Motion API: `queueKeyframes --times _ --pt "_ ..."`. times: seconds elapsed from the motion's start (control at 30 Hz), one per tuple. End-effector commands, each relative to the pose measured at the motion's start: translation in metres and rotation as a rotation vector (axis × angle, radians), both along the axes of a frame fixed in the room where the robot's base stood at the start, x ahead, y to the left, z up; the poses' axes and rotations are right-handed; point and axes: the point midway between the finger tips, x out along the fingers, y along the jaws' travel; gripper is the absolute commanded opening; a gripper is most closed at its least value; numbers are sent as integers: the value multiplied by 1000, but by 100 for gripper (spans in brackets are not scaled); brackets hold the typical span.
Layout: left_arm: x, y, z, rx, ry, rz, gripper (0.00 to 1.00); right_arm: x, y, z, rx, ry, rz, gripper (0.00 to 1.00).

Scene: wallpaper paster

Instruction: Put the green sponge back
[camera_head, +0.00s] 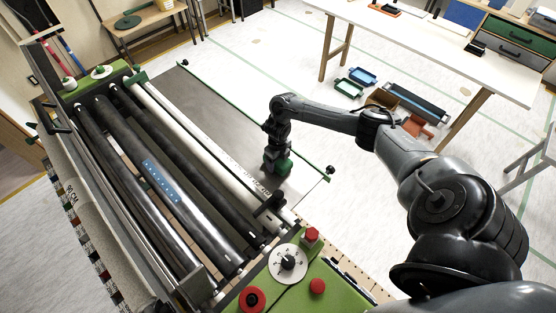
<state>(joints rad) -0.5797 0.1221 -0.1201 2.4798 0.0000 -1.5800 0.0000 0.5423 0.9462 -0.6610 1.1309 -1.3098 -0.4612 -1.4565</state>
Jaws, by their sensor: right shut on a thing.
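The green sponge (284,167) shows as a small green patch at the tip of my right arm. My right gripper (277,163) is shut on it, over the near end of the grey flat plate (213,104) beside the rollers. The gripper covers part of the sponge. I cannot tell whether the sponge touches the plate. My left gripper is not in view.
The paster machine has long dark rollers (158,180) and a green control panel with a white dial (288,262) and red buttons. A white table (440,40) stands at the back right. Blue and green trays (349,88) lie on the floor beneath it.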

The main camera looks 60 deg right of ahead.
Motion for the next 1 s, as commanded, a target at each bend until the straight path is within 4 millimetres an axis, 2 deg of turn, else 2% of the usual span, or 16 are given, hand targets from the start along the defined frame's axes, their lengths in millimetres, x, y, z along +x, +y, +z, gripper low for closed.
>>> queueKeyframes --times 0.37,0.4,0.53,0.83,1.0 --pt "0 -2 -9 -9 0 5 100 0 0 -9 0 0 0 25" --pt "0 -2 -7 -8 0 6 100 0 0 -7 0 0 0 78" --pt "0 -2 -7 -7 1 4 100 0 0 -7 0 0 0 98" --pt "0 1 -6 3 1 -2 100 0 0 -6 0 0 0 99" --pt "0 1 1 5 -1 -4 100 0 0 0 0 0 -1 99"
